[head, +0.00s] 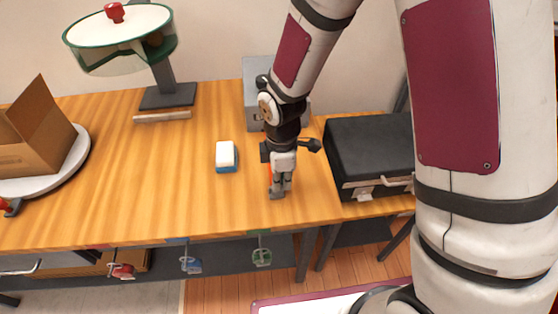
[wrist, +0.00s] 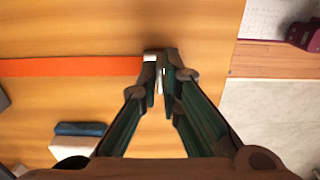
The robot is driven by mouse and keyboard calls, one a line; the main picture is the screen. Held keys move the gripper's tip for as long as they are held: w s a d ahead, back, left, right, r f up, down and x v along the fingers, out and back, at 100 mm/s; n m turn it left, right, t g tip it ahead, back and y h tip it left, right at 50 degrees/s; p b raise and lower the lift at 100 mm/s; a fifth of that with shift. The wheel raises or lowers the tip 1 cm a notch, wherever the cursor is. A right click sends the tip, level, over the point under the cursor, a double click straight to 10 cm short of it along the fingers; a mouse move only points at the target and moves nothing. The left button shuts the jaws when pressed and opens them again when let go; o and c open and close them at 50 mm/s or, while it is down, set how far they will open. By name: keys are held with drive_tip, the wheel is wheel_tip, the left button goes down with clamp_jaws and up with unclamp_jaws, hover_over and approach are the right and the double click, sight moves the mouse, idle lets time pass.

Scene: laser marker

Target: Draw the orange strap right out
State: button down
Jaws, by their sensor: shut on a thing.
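The orange strap (wrist: 70,66) runs straight across the wooden table from the left edge of the wrist view to my gripper (wrist: 160,68). A white end piece (wrist: 150,58) of the strap sits at the fingertips. My gripper is shut on this end, close to the table top. In the head view my gripper (head: 280,192) points down near the table's front edge, and only a sliver of the orange strap (head: 270,172) shows beside it. The strap's far end is hidden behind my arm and outside the wrist view.
A grey box-shaped machine (head: 256,68) stands behind my arm. A white and blue block (head: 226,154) lies to the left of my gripper, and a black case (head: 365,150) to the right. Coloured hanging pieces (head: 261,256) line the table front. The table's middle is clear.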

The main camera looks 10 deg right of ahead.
drive_tip(key=shift+s+p, duration=0.3)
drive_tip(key=shift+s, duration=1.2)
drive_tip(key=c, duration=1.8)
unclamp_jaws()
drive_tip(key=shift+s, duration=0.15)
drive_tip(key=shift+w+r, duration=0.2)
drive_tip(key=shift+r, duration=0.15)
wheel_tip(320, 180, up, 11)
drive_tip(key=shift+r, duration=0.15)
